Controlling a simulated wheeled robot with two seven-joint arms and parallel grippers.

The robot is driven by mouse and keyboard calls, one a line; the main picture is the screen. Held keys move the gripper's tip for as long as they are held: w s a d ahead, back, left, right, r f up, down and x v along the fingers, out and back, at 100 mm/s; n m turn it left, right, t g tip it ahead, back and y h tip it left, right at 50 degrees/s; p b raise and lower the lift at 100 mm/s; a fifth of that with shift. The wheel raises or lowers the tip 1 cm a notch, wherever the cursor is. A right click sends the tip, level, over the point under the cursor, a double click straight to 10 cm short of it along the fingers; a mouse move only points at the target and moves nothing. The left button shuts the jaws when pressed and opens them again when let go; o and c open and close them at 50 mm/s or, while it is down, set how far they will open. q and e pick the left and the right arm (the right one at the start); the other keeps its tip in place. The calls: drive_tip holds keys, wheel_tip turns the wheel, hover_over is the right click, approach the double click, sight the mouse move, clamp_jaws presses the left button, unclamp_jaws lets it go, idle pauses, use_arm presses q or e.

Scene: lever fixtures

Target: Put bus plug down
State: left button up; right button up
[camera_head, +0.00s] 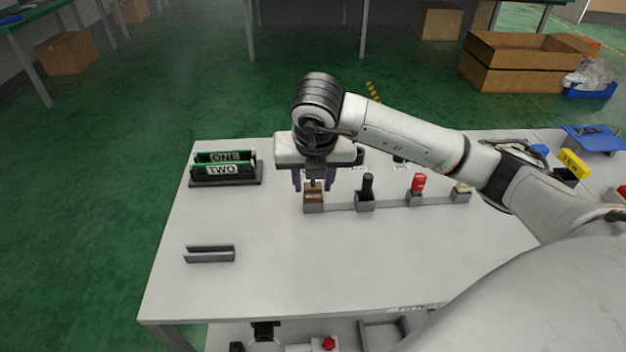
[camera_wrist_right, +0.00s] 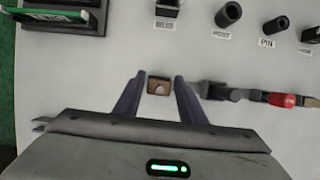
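A brown block (camera_head: 313,197), which I take to be the bus plug, sits upright in a small grey holder (camera_head: 313,208) at the left end of a row on the table. In the wrist view the brown block (camera_wrist_right: 158,87) shows between my right fingertips. My right gripper (camera_head: 313,187) points down over it; it also shows in the wrist view (camera_wrist_right: 159,82). Its dark fingers are open, with a gap on each side of the block. The fingers and wrist partly hide the block in the head view. My left gripper is not in view.
A black-handled piece (camera_head: 367,186), a red-topped piece (camera_head: 417,183) and a cream piece (camera_head: 461,188) stand to the right in the row. Green plates marked ONE and TWO (camera_head: 222,169) stand left. A grey bracket (camera_head: 209,254) lies in front. The table's front is mostly clear.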

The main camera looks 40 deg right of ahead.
drive_tip(key=shift+o, duration=0.7)
drive_tip(key=shift+r, duration=0.1)
drive_tip(key=shift+r, duration=0.15)
drive_tip(key=p+v, duration=0.2)
drive_tip(key=v, duration=0.9)
drive_tip(key=shift+s+r, duration=0.15)
drive_tip(key=shift+r, duration=0.2)
